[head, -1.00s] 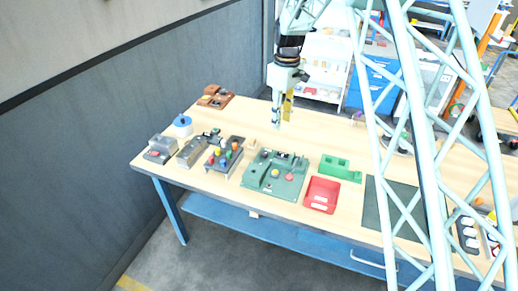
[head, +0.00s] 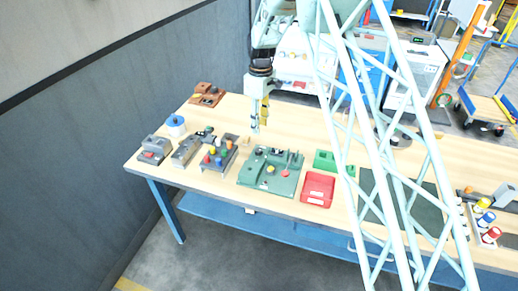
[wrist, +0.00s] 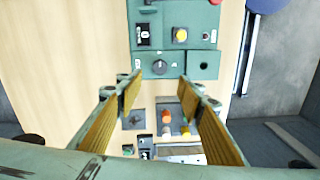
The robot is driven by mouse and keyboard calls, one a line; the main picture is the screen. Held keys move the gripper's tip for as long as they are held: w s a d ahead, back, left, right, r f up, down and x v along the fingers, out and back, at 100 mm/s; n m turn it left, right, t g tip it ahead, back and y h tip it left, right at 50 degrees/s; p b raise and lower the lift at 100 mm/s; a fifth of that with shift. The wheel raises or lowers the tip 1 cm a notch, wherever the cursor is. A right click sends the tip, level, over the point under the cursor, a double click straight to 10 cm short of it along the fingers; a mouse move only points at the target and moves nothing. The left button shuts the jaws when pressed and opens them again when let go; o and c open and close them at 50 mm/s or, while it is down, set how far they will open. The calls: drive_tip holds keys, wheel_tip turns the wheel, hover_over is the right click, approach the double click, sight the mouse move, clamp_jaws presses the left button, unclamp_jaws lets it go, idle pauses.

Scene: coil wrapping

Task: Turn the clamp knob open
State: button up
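The green fixture (head: 253,180) lies flat on the workbench in the head view. In the wrist view its panel (wrist: 170,14) fills the top middle. A round black knob (wrist: 160,67) with a light pointer mark sits on its lower part and looks like the clamp knob. My gripper (wrist: 160,95) is open, with yellow pads on both fingers and nothing between them. In the head view it (head: 256,130) hangs above the back left of the fixture, apart from it. The knob shows just beyond the fingertips in the wrist view.
A yellow button (wrist: 180,35) and a black switch (wrist: 143,35) sit near the knob. A grey box with coloured buttons (head: 218,157) stands left of the fixture. A red tray (head: 318,188) and a green block (head: 325,160) are on its right.

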sight(259, 150)
drive_tip(key=shift+f, duration=0.1)
drive_tip(key=shift+s+f+p, duration=0.2)
drive_tip(key=shift+f+p, duration=0.95)
drive_tip(key=shift+f, duration=5.6)
drive_tip(key=c, duration=0.9)
drive_tip(key=shift+o, duration=0.2)
